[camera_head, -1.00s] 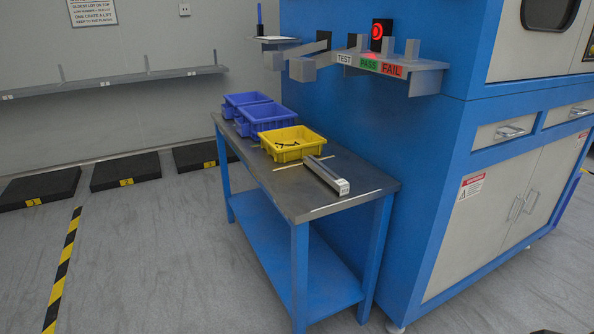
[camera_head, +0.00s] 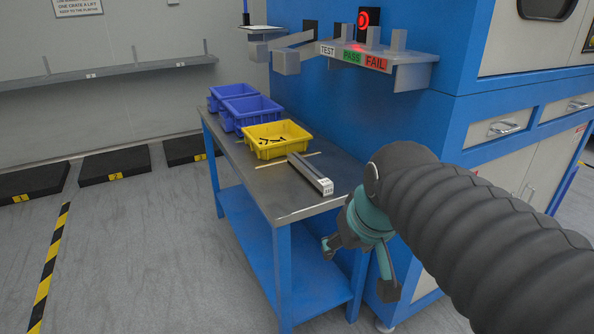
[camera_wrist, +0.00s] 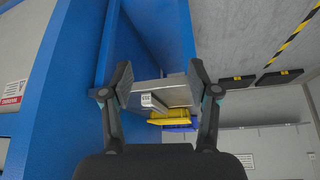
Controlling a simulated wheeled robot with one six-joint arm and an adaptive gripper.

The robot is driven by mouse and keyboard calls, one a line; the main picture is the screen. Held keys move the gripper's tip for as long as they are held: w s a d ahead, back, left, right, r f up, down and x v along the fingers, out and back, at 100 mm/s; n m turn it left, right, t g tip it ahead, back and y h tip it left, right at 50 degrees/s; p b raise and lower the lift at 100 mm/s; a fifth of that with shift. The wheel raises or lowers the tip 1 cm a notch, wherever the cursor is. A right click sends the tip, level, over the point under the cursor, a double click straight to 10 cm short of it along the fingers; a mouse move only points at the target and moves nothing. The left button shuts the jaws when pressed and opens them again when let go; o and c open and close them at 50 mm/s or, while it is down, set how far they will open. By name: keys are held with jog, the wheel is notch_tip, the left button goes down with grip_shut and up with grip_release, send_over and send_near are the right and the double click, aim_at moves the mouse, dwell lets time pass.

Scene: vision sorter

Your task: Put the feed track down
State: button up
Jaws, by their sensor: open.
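The feed track (camera_head: 311,174) is a long grey bar with a white labelled end. It lies on the metal top of the blue table (camera_head: 262,197), near the table's front right end, in front of the yellow bin. My gripper (camera_head: 360,268) is open and empty in the head view, in front of the table's near right corner and apart from the track. In the wrist view my gripper (camera_wrist: 161,80) has its two fingers spread wide. The track's white end (camera_wrist: 148,100) shows beyond and between them, with the picture turned over.
A yellow bin (camera_head: 277,140) holding small dark parts and two blue bins (camera_head: 250,112) stand behind the track. A shelf marked TEST, PASS and FAIL (camera_head: 410,77) juts from the blue machine over the table's right side. Dark floor pads (camera_head: 115,166) lie at left.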

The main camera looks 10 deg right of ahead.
jog(key=w+r+n, duration=0.1)
jog(key=w+r, duration=0.2)
jog(key=w, duration=0.4)
jog(key=w+r, duration=0.3)
jog(key=w, duration=0.5)
jog(key=n+y+p, duration=0.1)
jog(key=n+p, duration=0.1)
send_near(308, 167)
jog(key=x, duration=0.4)
jog(key=shift+d+f+b, duration=0.25)
jog(key=shift+f+b, duration=0.15)
jog(key=shift+f, duration=0.05)
jog(key=shift+a+x, duration=0.15)
jog(key=shift+x, duration=1.2)
jog(key=shift+a+x, duration=0.15)
jog(key=shift+x, duration=1.2)
jog(key=shift+w+r, duration=0.1)
jog(key=shift+r, duration=0.1)
grip_shut()
